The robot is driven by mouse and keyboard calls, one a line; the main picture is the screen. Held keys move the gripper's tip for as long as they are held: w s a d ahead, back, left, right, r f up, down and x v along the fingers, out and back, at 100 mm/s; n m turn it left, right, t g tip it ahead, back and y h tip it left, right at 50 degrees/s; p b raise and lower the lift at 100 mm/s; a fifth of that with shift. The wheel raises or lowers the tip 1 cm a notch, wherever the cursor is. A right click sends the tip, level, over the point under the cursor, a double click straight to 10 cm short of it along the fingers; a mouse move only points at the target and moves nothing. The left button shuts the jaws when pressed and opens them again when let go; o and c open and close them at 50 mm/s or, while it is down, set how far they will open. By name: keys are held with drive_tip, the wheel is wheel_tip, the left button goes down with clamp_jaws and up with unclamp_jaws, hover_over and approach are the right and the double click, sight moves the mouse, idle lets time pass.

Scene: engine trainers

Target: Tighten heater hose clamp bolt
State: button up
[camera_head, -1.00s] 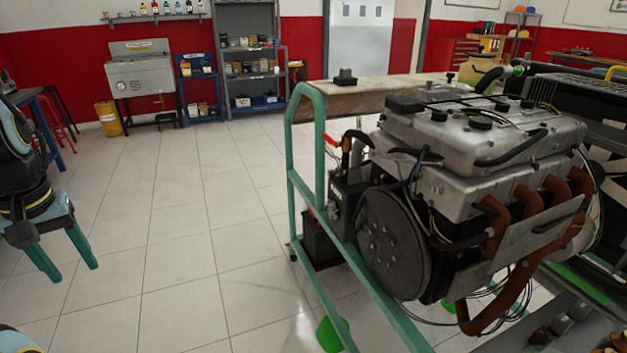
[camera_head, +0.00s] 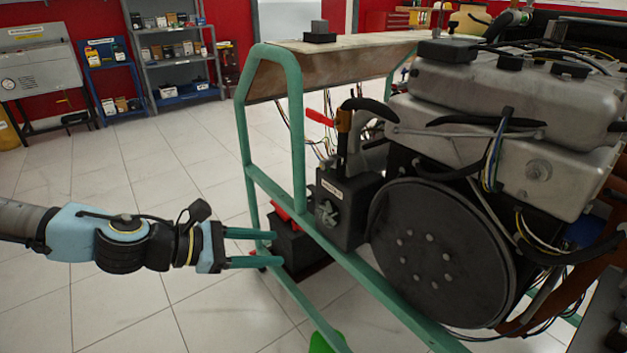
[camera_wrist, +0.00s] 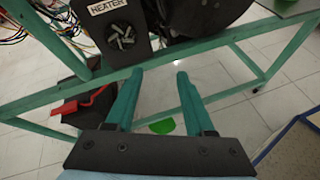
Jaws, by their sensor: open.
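The heater box (camera_head: 345,208) is a dark box on the green engine stand, left of the big round flywheel. In the wrist view its label reads HEATER (camera_wrist: 108,6), above a star-shaped fan opening (camera_wrist: 122,36). A black heater hose (camera_head: 370,106) curves above the box, beside an upright brown-orange fitting (camera_head: 343,124) with a red lever (camera_head: 320,117). I cannot make out the clamp bolt. My gripper (camera_head: 278,248) is open and empty, lower left of the box, pointing right.
The green stand frame (camera_head: 273,190) stands between my gripper and the engine (camera_head: 500,100). A black box with a red part (camera_head: 295,245) sits low behind the rail. Wires hang left of the heater. Tiled floor is open at left.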

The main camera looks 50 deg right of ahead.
drive_tip(key=d+r+n+h+b, duration=0.1)
drive_tip(key=d+r+n+h, duration=0.3)
drive_tip(key=r, duration=0.1)
drive_tip(key=n+t+h, duration=0.1)
drive_tip(key=n+h, duration=0.1)
drive_tip(key=n, duration=0.1)
approach(322, 166)
drive_tip(key=x, duration=0.9)
drive_tip(key=shift+c, duration=0.4)
clamp_jaws()
